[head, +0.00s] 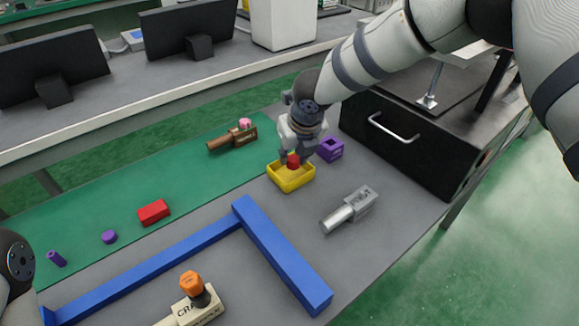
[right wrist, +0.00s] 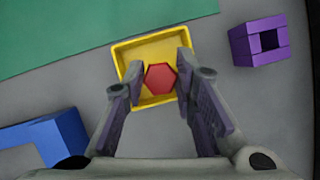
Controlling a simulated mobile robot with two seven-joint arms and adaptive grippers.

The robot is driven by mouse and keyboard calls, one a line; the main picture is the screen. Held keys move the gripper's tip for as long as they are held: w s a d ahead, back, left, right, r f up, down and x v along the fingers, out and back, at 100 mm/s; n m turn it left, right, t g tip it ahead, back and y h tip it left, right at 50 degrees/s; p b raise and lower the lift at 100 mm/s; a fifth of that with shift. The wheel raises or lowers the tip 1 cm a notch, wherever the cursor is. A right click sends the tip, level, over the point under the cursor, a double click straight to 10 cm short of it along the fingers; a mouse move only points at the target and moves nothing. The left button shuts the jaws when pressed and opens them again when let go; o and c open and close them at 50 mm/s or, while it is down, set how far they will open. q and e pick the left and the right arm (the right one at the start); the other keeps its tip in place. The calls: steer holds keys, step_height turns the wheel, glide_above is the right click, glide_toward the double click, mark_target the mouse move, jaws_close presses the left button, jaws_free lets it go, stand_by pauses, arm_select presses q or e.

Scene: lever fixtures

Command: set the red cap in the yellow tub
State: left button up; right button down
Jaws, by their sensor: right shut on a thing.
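The red cap (head: 293,160) is a small hexagonal piece at the yellow tub (head: 291,181). My right gripper (head: 295,155) is shut on the cap, above the tub's opening. In the right wrist view the red cap (right wrist: 160,77) sits between the two fingertips, with the yellow tub (right wrist: 124,56) around it in the picture. I cannot tell whether the cap touches the tub floor. Part of my left arm shows at the left edge of the head view, but its gripper is not in view.
A purple block (head: 330,148) stands right of the tub. A silver lever fixture (head: 350,208) lies in front, and a blue bar frame (head: 280,255) at left. A black drawer box (head: 395,140) is at the right. A red block (head: 154,212) lies on the green mat (head: 190,190).

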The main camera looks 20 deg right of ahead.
mark_target(293, 160)
arm_select(q)
steer(key=shift+s+f, duration=0.2)
steer(key=shift+f, duration=0.05)
arm_select(e)
steer(key=shift+s+x, duration=0.15)
steer(key=shift+x, duration=0.75)
steer(key=shift+s+x, duration=0.15)
steer(key=shift+x, duration=0.75)
steer(key=shift+a+f, duration=0.15)
steer(key=shift+f, duration=0.05)
steer(key=shift+f, duration=0.15)
steer(key=c, duration=1.6)
jaws_free()
arm_select(q)
steer(key=w+r+p, duration=0.2)
steer(key=shift+w+r+t, duration=0.15)
steer(key=shift+r+t, duration=0.2)
steer(key=shift+t, duration=0.05)
arm_select(e)
steer(key=v, duration=1.2)
steer(key=shift+r, duration=0.25)
